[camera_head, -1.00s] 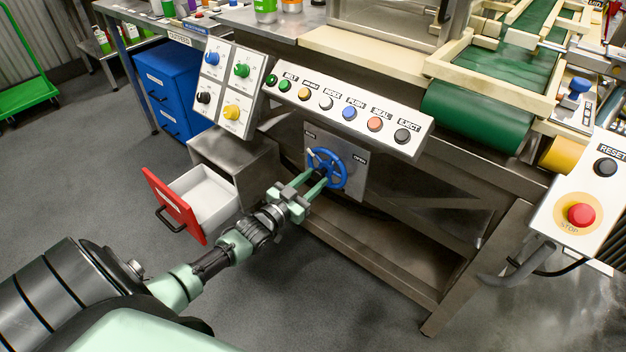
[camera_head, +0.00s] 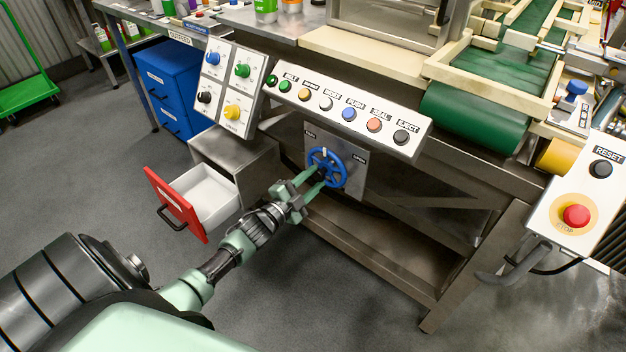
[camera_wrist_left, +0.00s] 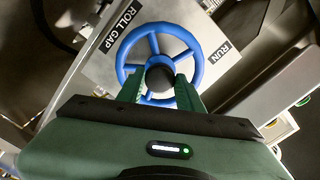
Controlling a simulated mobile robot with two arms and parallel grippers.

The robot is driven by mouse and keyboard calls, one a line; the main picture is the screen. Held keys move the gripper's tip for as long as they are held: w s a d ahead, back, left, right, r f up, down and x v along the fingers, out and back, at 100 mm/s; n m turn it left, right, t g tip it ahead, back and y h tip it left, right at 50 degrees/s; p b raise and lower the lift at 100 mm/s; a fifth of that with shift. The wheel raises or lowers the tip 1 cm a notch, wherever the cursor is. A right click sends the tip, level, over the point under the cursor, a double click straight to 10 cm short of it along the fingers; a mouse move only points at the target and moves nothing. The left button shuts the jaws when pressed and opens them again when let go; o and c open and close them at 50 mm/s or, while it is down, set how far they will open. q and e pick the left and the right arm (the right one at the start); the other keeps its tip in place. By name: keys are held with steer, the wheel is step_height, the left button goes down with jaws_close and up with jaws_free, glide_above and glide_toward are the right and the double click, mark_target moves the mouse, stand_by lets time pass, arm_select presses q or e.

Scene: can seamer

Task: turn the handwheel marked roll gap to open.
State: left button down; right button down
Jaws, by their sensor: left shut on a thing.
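The blue handwheel (camera_head: 341,166) is mounted on a grey metal plate (camera_head: 355,182) under the button panel. The fingertips' exact contact is partly hidden. My right gripper is not in view.
A sloping button panel (camera_head: 415,149) overhangs the wheel. An open red-fronted drawer (camera_head: 172,202) juts out left of my arm. A knob panel (camera_head: 213,116) and a blue cabinet (camera_head: 160,62) stand further left. A red stop button (camera_head: 576,215) is at the right.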

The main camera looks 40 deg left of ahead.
arm_select(q)
steer(key=shift+f+m, duration=0.1)
steer(key=shift+m, duration=0.8)
steer(key=shift+m+b, duration=0.4)
steer(key=shift+m, duration=0.6)
steer(key=m+b, duration=0.3)
steer(key=m, duration=0.4)
steer(key=shift+m, duration=0.9)
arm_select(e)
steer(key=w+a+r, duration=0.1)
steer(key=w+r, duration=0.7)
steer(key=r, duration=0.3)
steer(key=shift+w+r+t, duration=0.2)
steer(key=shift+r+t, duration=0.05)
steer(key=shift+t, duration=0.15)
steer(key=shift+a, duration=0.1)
arm_select(q)
steer(key=c, duration=0.9)
jaws_free()
